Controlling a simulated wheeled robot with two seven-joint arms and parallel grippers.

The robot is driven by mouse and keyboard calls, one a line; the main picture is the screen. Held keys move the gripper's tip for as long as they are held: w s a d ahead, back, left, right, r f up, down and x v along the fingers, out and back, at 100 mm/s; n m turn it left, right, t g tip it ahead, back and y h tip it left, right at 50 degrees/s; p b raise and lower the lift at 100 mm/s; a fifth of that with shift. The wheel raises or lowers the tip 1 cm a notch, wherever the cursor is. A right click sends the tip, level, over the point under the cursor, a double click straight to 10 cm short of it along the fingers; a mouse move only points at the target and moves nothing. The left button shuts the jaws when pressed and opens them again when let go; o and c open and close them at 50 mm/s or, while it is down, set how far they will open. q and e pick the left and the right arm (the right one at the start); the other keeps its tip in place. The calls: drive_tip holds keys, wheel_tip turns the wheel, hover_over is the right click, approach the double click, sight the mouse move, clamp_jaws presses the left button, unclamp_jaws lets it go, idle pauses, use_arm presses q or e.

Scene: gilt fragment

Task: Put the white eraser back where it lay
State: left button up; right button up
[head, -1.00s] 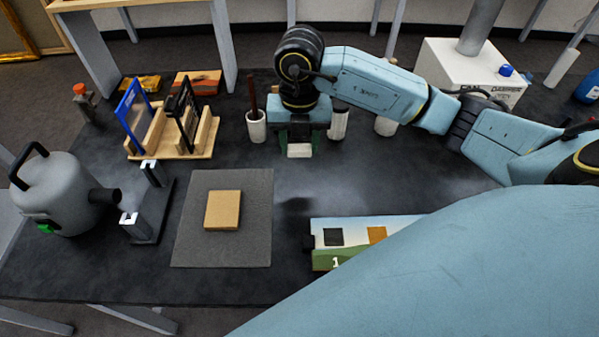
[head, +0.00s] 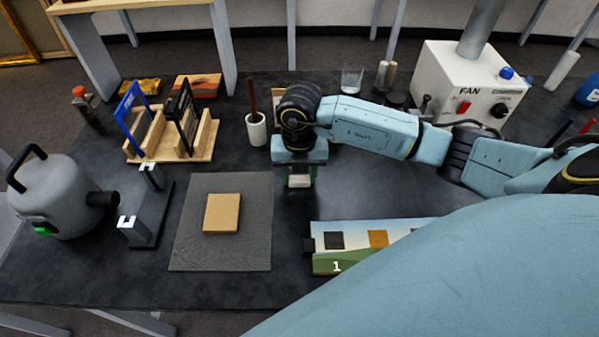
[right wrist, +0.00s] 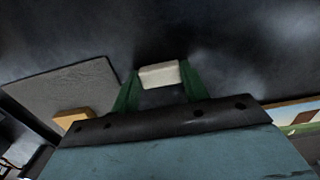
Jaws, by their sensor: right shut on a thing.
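The white eraser (head: 299,181) is a small pale block. My right gripper (head: 300,176) is shut on it, and it hangs below the palm above the dark table (head: 400,185). In the right wrist view the eraser (right wrist: 158,75) sits between the two green fingers of the right gripper (right wrist: 160,80). Bare dark tabletop shows beyond it there. The gap under the eraser is hard to judge. My left gripper is not in view.
A grey mat (head: 190,245) with a tan block (head: 222,213) lies left of the gripper. A painted panel marked 1 (head: 330,265) lies in front. A white cup (head: 256,130) and wooden rack (head: 205,145) stand behind left. A white fan box (head: 455,75) stands back right.

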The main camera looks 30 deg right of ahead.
sight(299, 178)
drive_tip(key=o, duration=0.9)
drive_tip(key=shift+f, duration=0.1)
wheel_tip(299, 178, up, 12)
drive_tip(key=shift+r+p, duration=0.2)
drive_tip(key=shift+p, duration=0.25)
